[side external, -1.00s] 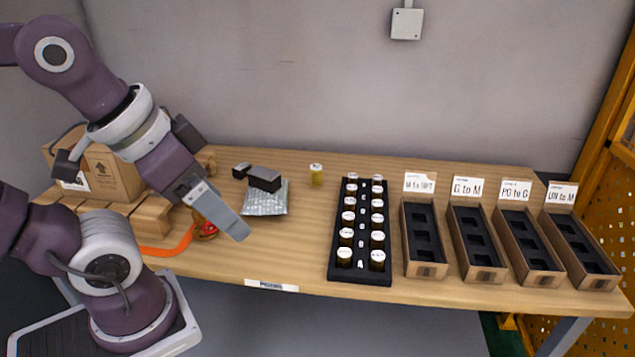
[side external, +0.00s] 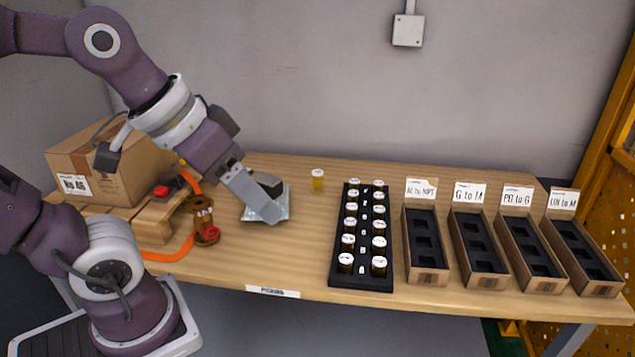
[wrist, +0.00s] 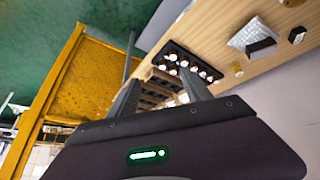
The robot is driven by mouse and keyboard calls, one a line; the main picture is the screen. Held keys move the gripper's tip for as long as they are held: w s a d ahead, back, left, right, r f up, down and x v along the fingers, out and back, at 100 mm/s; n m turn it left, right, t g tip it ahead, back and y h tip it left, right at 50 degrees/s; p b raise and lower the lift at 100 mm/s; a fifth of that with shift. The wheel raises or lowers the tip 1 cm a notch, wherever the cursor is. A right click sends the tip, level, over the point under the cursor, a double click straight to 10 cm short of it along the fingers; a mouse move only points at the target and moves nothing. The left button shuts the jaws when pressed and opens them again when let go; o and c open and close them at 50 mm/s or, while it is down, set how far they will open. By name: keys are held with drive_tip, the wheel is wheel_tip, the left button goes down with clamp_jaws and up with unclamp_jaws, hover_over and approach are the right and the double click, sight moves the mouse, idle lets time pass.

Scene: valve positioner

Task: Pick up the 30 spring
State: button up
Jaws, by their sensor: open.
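Several small gold cylinders with white tops, the springs, stand in two columns in a black tray (side external: 338,274) on the table. The numbers on their tops are too small to read, so I cannot tell which is the 30 spring. One more such spring (side external: 318,181) stands alone on the table behind and left of the tray. My gripper (side external: 276,214) is open and empty, left of the tray and in front of the silver bag (side external: 281,203). In the wrist view the open fingers of my gripper (wrist: 160,80) have the tray (wrist: 170,50) beyond them.
Four cardboard boxes with black inserts, including the G to M box (side external: 481,261), stand right of the tray. A cardboard carton (side external: 118,170), a brown valve part (side external: 204,222) and an orange strap (side external: 172,256) are at the left. A dark block (side external: 268,183) lies on the silver bag.

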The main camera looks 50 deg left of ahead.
drive_tip(key=w+a+n+t, duration=0.1)
drive_tip(key=w+n, duration=0.2)
drive_tip(key=w, duration=1.2)
drive_tip(key=w+a+f+n+t+y, duration=0.1)
drive_tip(key=w+a+f+n, duration=0.1)
drive_tip(key=w+a+f, duration=0.35)
drive_tip(key=w+a+f+n+y, duration=0.2)
drive_tip(key=w, duration=0.6)
drive_tip(key=n+g+y, duration=0.2)
drive_tip(key=n+y, duration=0.3)
drive_tip(key=y, duration=0.4)
approach(318, 179)
drive_tip(key=x, duration=0.4)
drive_tip(key=shift+w+a, duration=0.2)
drive_tip(key=shift+w, duration=0.35)
drive_tip(key=shift+t, duration=0.3)
drive_tip(key=x, duration=0.5)
drive_tip(key=s+x, duration=0.1)
drive_tip(key=x, duration=0.1)
drive_tip(key=shift+w+a+f, duration=0.15)
drive_tip(key=shift+a+f, duration=0.15)
clamp_jaws()
